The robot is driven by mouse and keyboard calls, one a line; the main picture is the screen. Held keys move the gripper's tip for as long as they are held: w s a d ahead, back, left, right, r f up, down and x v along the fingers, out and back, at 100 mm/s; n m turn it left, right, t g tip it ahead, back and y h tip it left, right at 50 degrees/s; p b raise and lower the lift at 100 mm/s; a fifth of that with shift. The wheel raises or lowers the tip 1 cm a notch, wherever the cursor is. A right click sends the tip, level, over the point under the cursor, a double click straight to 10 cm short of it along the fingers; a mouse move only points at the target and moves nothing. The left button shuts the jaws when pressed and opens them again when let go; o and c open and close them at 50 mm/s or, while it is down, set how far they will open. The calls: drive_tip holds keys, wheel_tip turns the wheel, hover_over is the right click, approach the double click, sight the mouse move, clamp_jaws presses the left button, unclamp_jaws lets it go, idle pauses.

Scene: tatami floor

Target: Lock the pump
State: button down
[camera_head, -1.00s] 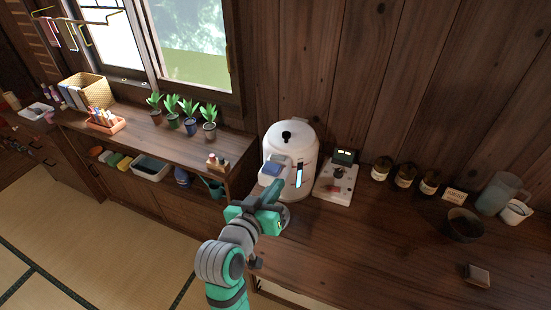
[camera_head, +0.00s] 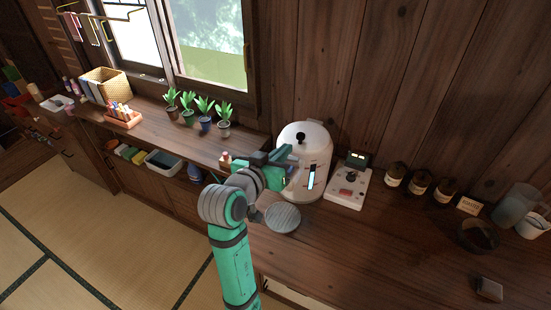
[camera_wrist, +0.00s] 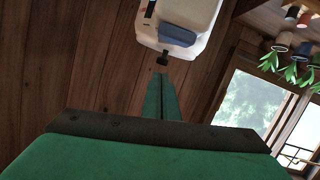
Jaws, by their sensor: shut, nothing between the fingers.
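The pump is the white rounded pot (camera_head: 316,160) with a black knob (camera_head: 301,136) on top and a lit blue level strip on its front. It stands upright on the wooden counter. My gripper (camera_head: 283,157) is shut and empty, at the pot's left front side near its spout head. In the wrist view the gripper's shut fingers (camera_wrist: 162,62) point at the white spout head (camera_wrist: 180,15), with their dark tips just short of its blue pad (camera_wrist: 178,34). I cannot tell whether they touch. My gripper hides most of the spout in the head view.
A round grey plate (camera_head: 283,217) lies before the pot. A white control box (camera_head: 348,188) stands to its right, then brown jars (camera_head: 418,184) and a dark bowl (camera_head: 478,236). Potted plants (camera_head: 205,122) line the shelf at left. The front middle of the counter is clear.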

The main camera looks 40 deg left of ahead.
sight(290, 160)
drive_tip(key=w, duration=0.1)
drive_tip(key=w+f, duration=0.1)
drive_tip(key=shift+w+a+f, duration=0.15)
drive_tip(key=shift+w+f, duration=0.05)
drive_tip(key=shift+w, duration=0.1)
drive_tip(key=shift+d+f, duration=0.2)
drive_tip(key=shift+f, duration=0.85)
drive_tip(key=shift+d+f, duration=0.1)
drive_tip(key=shift+f, duration=0.45)
